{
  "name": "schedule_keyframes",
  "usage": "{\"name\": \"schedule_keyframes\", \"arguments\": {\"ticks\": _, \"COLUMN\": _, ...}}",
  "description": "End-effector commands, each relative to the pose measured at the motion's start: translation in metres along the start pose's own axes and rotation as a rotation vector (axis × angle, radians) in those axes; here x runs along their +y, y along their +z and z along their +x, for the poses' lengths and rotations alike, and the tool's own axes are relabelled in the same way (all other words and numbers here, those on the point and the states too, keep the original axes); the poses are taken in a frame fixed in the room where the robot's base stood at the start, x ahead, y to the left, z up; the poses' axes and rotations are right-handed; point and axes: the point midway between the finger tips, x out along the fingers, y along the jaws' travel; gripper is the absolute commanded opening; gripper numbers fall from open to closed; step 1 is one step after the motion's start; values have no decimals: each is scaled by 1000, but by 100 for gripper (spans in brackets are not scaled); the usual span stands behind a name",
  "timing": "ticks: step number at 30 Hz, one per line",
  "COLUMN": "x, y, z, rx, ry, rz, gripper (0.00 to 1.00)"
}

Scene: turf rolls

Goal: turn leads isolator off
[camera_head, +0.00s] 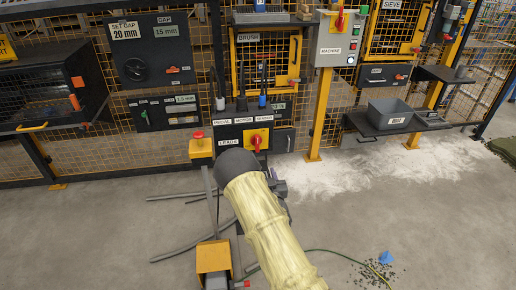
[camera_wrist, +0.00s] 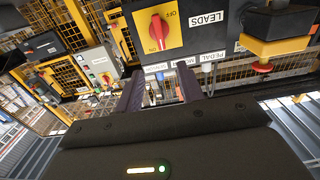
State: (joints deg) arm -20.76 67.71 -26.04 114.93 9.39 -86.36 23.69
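The leads isolator is a red rotary handle (camera_head: 256,142) on a yellow plate, right of the LEADS label (camera_head: 229,142) on a dark box. In the wrist view the red handle (camera_wrist: 159,32) appears upside down at the top, standing roughly upright in the picture, with OFF above right and ON below left. The LEADS label (camera_wrist: 206,19) is beside it. My gripper (camera_wrist: 160,80) is open, its two dark fingers apart with nothing between them. The fingertips are below the handle in the wrist view, not touching it. In the head view my arm hides most of the gripper.
A yellow box with a red button (camera_head: 199,142) stands left of the isolator; it shows at right in the wrist view (camera_wrist: 275,48). Plugs and cables (camera_head: 241,103) rise above the box. A yellow pedal (camera_head: 213,258) and dark bars lie on the floor.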

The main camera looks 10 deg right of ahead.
Motion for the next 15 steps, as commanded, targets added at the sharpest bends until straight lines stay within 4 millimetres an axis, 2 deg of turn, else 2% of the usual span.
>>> {"name": "schedule_keyframes", "arguments": {"ticks": 7, "x": 0, "y": 0, "z": 13, "rx": 0, "ry": 0, "rz": 0, "gripper": 38}}
{"name": "schedule_keyframes", "arguments": {"ticks": 15, "x": 0, "y": 0, "z": 52, "rx": 2, "ry": -1, "rz": -1, "gripper": 38}}
